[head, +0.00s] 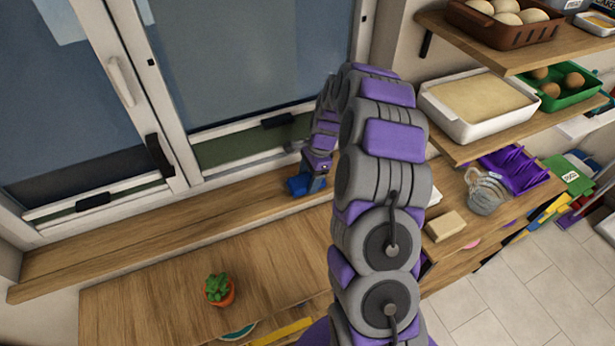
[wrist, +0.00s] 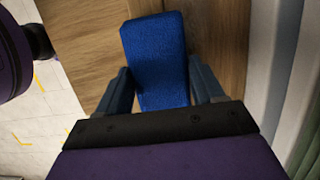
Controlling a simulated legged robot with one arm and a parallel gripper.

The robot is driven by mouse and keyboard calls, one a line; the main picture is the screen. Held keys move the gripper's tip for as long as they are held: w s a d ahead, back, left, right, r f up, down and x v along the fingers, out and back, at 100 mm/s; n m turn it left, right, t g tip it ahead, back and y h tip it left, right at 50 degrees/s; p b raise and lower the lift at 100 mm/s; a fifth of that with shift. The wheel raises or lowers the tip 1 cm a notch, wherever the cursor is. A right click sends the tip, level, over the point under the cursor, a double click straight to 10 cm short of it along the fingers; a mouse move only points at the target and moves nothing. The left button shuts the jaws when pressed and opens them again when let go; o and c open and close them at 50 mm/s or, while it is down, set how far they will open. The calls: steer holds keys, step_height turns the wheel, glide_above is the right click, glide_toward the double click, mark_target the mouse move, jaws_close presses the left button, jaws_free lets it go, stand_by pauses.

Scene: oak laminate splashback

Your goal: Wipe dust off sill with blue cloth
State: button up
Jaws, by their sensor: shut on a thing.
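The wooden sill (head: 130,240) runs along the foot of the window in the head view. The blue cloth (head: 298,185) is at the right part of the sill, at the end of my arm. In the wrist view the cloth (wrist: 155,58) is a thick blue block between the two fingers of my gripper (wrist: 163,92), which is shut on it. Wood shows behind the cloth in the wrist view; I cannot tell whether the cloth touches it. I cannot make out dust on the sill. My arm hides the sill's right end.
A potted succulent (head: 219,290) stands on the lower wooden counter (head: 150,300) in front of the sill. Shelves (head: 530,125) with trays stand at the right.

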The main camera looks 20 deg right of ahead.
steer(key=shift+a+f, duration=0.35)
steer(key=shift+a, duration=0.05)
steer(key=shift+d+f, duration=0.1)
steer(key=shift+f, duration=0.05)
steer(key=shift+d+f, duration=0.25)
steer(key=shift+a+f, duration=0.1)
steer(key=shift+f, duration=0.05)
steer(key=shift+w+a, duration=0.1)
